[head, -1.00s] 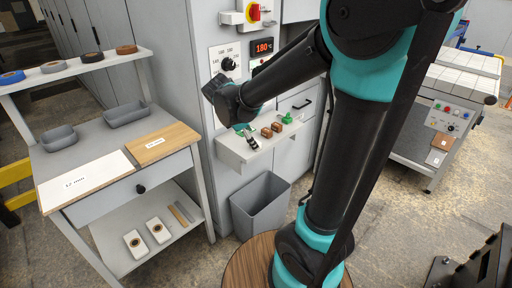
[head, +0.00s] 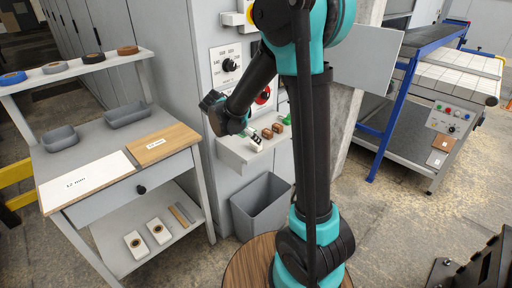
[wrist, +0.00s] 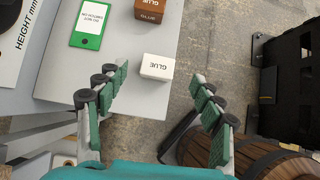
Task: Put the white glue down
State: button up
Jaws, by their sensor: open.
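The white glue (wrist: 156,67) is a small white block marked GLUE. It stands on the grey shelf (wrist: 60,86), near the shelf's edge, in the wrist view. It also shows as a small white block (head: 256,143) at the shelf's front in the head view. My gripper (wrist: 160,76) is open, with its green-padded fingers spread to either side of the glue's near side. No finger appears to touch it. In the head view my gripper (head: 242,131) is small and partly hidden by my wrist, just behind and left of the glue.
A brown glue block (wrist: 150,10) and a green-framed card (wrist: 90,24) share the shelf. A grey bin (head: 262,203) stands below. A workbench (head: 95,185) is at left.

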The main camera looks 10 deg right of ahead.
aim_at(256, 149)
jog(key=shift+a+x, duration=0.2)
jog(key=shift+x, duration=2.9)
jog(key=shift+f, duration=0.15)
jog(key=shift+c, duration=0.3)
jog(key=c, duration=1.3)
